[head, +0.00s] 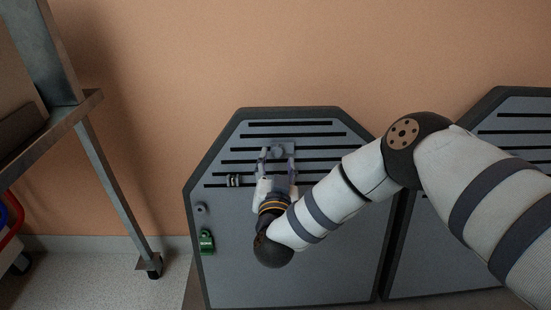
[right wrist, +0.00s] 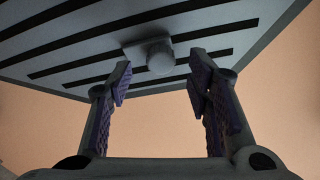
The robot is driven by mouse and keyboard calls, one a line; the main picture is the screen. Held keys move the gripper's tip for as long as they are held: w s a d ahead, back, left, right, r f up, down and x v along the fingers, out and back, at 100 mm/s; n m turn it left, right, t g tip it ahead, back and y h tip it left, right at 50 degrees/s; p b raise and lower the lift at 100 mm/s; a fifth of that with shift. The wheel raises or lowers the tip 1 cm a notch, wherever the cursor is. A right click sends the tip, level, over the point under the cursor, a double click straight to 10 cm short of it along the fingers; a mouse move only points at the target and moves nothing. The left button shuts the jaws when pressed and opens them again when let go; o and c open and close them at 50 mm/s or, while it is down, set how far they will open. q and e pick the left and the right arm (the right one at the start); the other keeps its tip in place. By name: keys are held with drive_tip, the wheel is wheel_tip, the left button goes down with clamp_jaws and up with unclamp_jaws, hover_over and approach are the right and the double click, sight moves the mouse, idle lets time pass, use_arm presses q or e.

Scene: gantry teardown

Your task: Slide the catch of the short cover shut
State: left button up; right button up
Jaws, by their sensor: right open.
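A grey cover (head: 320,270) with dark edges, cut corners and several black slots stands against the wall in the head view; the right wrist view shows its slotted face (right wrist: 70,40) from below. A small plate with a round grey knob (head: 278,151), which looks like the catch, sits among the upper slots. The knob (right wrist: 160,57) shows in the right wrist view beyond the fingertips. My right gripper (head: 277,160) is open, its fingers on either side of the knob in the picture. The gap between the fingertips (right wrist: 160,82) is empty; I see no contact. My left gripper is out of view.
A green padlock-like tag (head: 207,242), a round fitting (head: 201,209) and a small striped fitting (head: 234,180) are on the cover's left part. A second slotted panel (head: 510,125) stands at the right, partly behind my arm. A metal-framed cart (head: 110,175) stands at the left.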

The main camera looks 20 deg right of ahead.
sight(276, 154)
drive_tip(key=shift+b+x, duration=0.3)
drive_tip(key=shift+x, duration=1.6)
drive_tip(key=shift+a, duration=0.1)
clamp_jaws()
drive_tip(key=d+p, duration=0.1)
drive_tip(key=d, duration=0.1)
drive_tip(key=s+d+p, duration=0.1)
drive_tip(key=d, duration=0.1)
drive_tip(key=shift+r, duration=0.15)
drive_tip(key=shift+s+d+f, duration=0.1)
drive_tip(key=shift+d+f, duration=0.05)
drive_tip(key=shift+f, duration=0.05)
unclamp_jaws()
drive_tip(key=shift+d, duration=0.1)
drive_tip(key=shift+s, duration=0.15)
